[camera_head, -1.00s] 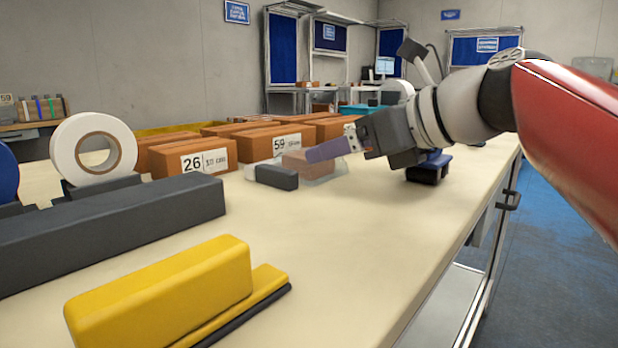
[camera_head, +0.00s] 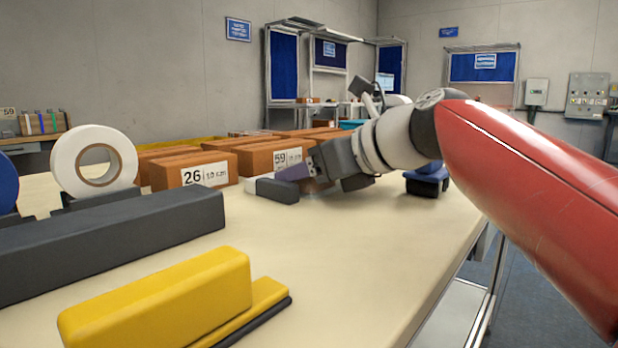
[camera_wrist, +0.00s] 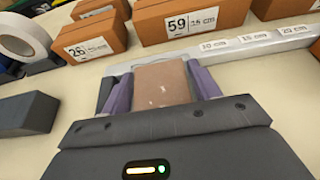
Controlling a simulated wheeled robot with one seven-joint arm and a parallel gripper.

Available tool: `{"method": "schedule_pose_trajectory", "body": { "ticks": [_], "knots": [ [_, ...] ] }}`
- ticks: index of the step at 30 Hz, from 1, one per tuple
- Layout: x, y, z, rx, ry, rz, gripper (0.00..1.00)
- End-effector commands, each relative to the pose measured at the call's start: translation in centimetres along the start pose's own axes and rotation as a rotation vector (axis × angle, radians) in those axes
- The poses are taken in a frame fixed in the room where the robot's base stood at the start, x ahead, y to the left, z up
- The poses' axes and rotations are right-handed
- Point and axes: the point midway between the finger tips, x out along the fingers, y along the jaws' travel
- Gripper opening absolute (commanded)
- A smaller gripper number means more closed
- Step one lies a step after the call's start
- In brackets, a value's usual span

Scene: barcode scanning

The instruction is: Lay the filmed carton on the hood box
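The filmed carton (camera_wrist: 162,84) is a small brown box with pale glints on its top. In the wrist view it lies between the two purple fingers of my gripper (camera_wrist: 161,82). The fingers are close along its left and right sides, but I cannot tell whether they press on it. In the head view my gripper (camera_head: 300,180) is low over the table beside a dark grey block, and it hides most of the carton. I cannot tell which thing is the hood box.
Brown boxes labelled 26 (camera_head: 195,170) and 59 (camera_head: 270,155) stand behind. The dark grey block (camera_head: 277,190) is just left of my gripper. The table's front middle (camera_head: 330,260) is clear.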

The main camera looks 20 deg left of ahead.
Motion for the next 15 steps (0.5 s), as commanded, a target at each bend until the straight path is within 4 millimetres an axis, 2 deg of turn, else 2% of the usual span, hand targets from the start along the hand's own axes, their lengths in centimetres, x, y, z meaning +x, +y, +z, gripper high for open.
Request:
{"method": "schedule_pose_trajectory", "body": {
  "ticks": [1, 8, 15],
  "knots": [
    [-0.01, -0.01, -0.01, 0.0, 0.0, 0.0, 0.55],
    [-0.04, 0.0, 0.02, 0.0, -0.001, 0.0, 0.24],
    [-0.09, -0.01, 0.14, 0.0, -0.001, 0.0, 0.24]
  ]
}}
